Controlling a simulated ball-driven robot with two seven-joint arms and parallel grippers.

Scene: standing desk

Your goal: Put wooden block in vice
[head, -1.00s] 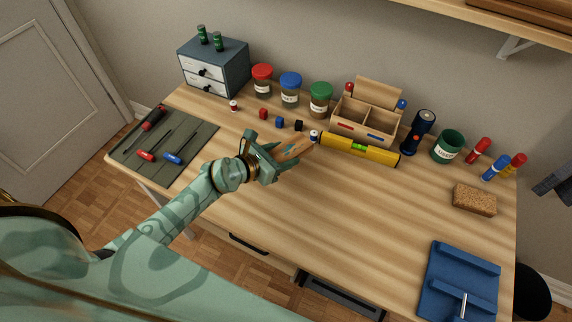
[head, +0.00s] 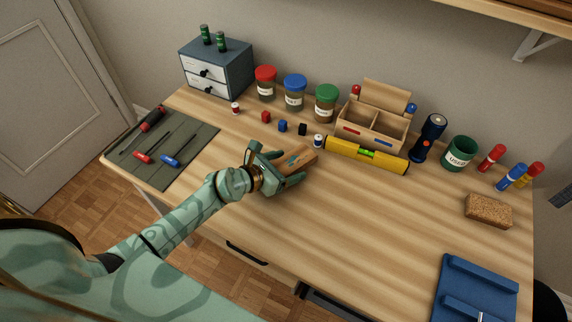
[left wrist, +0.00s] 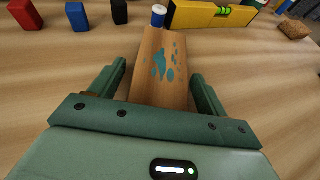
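The wooden block (head: 300,158) lies on the desk near its middle, brown with teal paint marks on top. In the left wrist view the block (left wrist: 160,72) lies lengthwise between my fingers, its near end hidden by the gripper body. My left gripper (head: 278,168) is open around the block. In the left wrist view the left gripper (left wrist: 159,75) shows a gap on each side of the block. The blue vice (head: 478,278) with a metal handle stands at the front right of the desk, cut by the picture edge. My right gripper is not in view.
Jars, a wooden organizer (head: 373,125) and a flashlight (head: 428,138) line the back. A brown sponge (head: 488,211) lies right. The desk between block and vice is clear.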

